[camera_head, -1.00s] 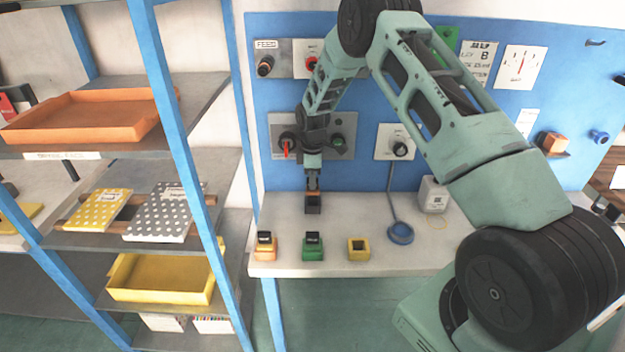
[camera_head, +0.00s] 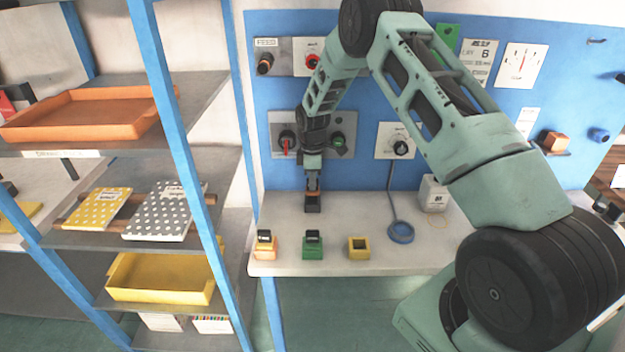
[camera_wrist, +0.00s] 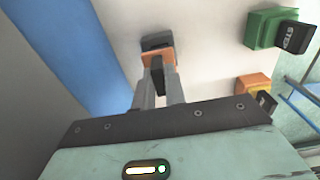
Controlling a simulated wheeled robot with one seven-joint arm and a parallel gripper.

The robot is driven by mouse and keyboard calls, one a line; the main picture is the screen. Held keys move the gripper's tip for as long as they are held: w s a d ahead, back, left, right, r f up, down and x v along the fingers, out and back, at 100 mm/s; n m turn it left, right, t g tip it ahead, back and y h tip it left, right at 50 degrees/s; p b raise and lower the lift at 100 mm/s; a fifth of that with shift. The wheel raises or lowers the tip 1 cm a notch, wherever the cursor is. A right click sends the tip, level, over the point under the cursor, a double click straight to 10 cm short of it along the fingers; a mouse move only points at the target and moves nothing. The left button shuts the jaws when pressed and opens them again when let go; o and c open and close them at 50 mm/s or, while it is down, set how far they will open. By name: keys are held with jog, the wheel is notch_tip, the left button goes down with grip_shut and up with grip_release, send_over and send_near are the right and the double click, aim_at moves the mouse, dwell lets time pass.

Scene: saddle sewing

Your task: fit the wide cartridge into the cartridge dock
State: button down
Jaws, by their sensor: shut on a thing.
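My gripper (camera_head: 312,190) points down at the back of the bench and is shut on a dark piece, seemingly the wide cartridge (camera_wrist: 157,76). In the wrist view, my gripper (camera_wrist: 158,62) has this dark piece between its fingers, with orange at the fingertips. The dark cartridge dock (camera_head: 312,204) is directly under the fingers, and the dock also shows past the fingertips in the wrist view (camera_wrist: 156,40). The fingers hide much of the cartridge; I cannot tell how deep it sits in the dock.
In front stand an orange holder (camera_head: 265,254) and a green holder (camera_head: 312,254), each with a dark cartridge, and an empty yellow holder (camera_head: 358,255). A blue round pad (camera_head: 400,233) lies to the right. The blue panel (camera_head: 370,110) rises close behind; shelves stand left.

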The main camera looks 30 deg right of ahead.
jog(key=shift+f+b, duration=1.1)
jog(key=shift+f, duration=0.55)
jog(key=c, duration=1.4)
grip_release()
jog(key=shift+o, duration=0.2)
notch_tip(320, 180, up, 7)
jog(key=shift+r+b, duration=0.2)
jog(key=shift+b, duration=1)
jog(key=shift+r, duration=0.1)
